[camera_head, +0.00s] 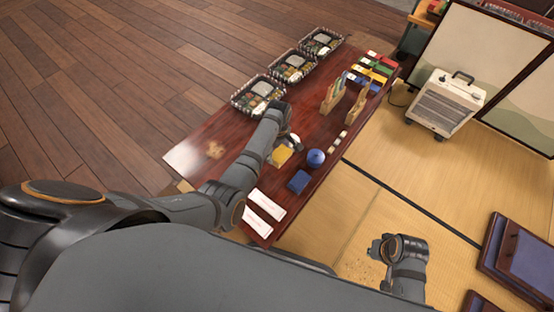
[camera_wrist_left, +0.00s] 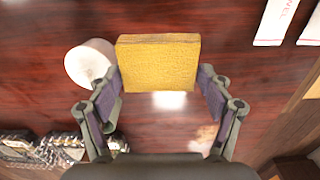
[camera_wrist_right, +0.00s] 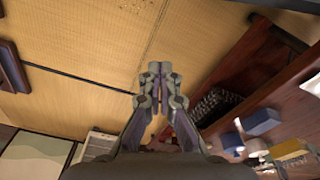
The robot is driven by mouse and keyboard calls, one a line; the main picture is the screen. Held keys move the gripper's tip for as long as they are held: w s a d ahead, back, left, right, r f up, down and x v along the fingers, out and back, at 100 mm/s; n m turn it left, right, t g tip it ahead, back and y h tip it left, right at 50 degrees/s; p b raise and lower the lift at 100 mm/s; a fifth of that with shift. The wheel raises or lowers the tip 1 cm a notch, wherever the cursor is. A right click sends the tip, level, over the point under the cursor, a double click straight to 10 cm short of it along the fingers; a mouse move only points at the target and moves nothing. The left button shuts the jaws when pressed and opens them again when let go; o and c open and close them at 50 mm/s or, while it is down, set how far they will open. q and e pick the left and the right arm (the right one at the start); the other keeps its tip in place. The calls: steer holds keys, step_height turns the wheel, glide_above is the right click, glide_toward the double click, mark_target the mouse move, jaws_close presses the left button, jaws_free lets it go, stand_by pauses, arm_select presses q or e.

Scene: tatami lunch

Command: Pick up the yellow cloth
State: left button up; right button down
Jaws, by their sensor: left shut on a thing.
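The yellow cloth (camera_head: 281,156) is a folded, block-like square over the dark red low table (camera_head: 215,129). In the left wrist view the yellow cloth (camera_wrist_left: 158,62) sits between the two fingers of my left gripper (camera_wrist_left: 160,84), which is shut on it by its sides. I cannot tell whether the cloth is clear of the table. In the head view my left arm partly hides the gripper. My right gripper (camera_wrist_right: 152,75) is empty, its fingers together, over the tatami, away from the table.
A white cup (camera_wrist_left: 90,63) stands close beside the cloth. A blue cloth (camera_head: 299,181), a blue round object (camera_head: 316,157) and white towel packets (camera_head: 265,203) lie nearby. Lunch trays (camera_head: 258,94) line the far edge; wooden stands (camera_head: 333,95) are farther along. A brown patch (camera_head: 215,150) marks the left.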

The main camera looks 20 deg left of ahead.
arm_select(q)
steer(key=w+a+r+b, duration=0.1)
steer(key=w+r, duration=0.2)
steer(key=w, duration=0.3)
steer(key=w+r+b, duration=0.2)
steer(key=w+r, duration=0.2)
steer(key=w, duration=0.1)
steer(key=shift+w+a+r, duration=0.2)
steer(key=shift+w+a, duration=0.15)
steer(key=shift+w, duration=0.05)
arm_select(e)
steer(key=shift+a+r+t+y, duration=0.3)
steer(key=shift+a+r+t, duration=0.25)
steer(key=shift+a, duration=0.3)
